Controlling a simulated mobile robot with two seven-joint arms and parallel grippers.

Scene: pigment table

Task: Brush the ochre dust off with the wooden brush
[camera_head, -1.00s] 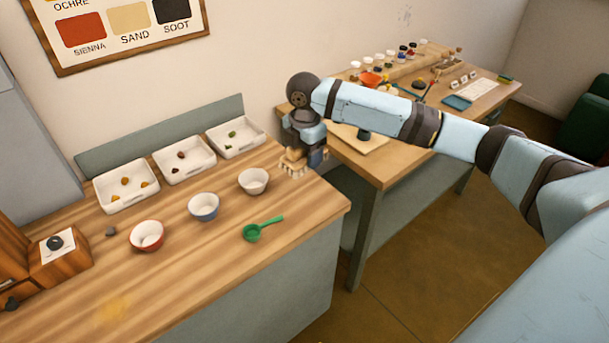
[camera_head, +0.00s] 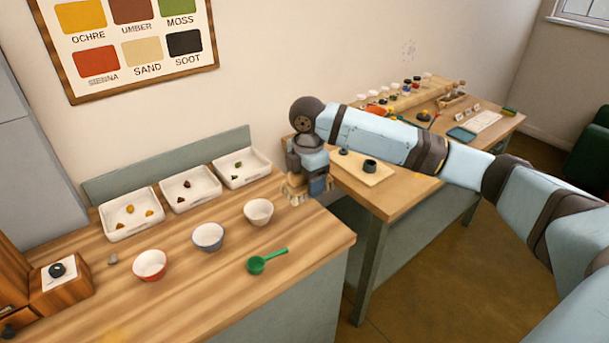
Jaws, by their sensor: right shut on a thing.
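The ochre dust (camera_head: 112,336) is a faint yellow smear on the wooden counter (camera_head: 200,295), cut off by the bottom edge of the head view. My right gripper (camera_head: 306,186) points down at the counter's back right corner. It is shut on the wooden brush (camera_head: 292,189), whose pale, tufted part shows at the gripper's left. The gripper hides much of the brush, and I cannot tell whether it touches the counter. The brush is far from the dust, up and to the right. My left gripper is not in view.
Red (camera_head: 149,265), blue (camera_head: 208,237) and white (camera_head: 258,212) bowls, a green scoop (camera_head: 262,262) and a grey pebble (camera_head: 112,259) are on the counter. White trays with lumps (camera_head: 131,214) line the back. A wooden box (camera_head: 60,285) stands left. A second table (camera_head: 400,205) stands right.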

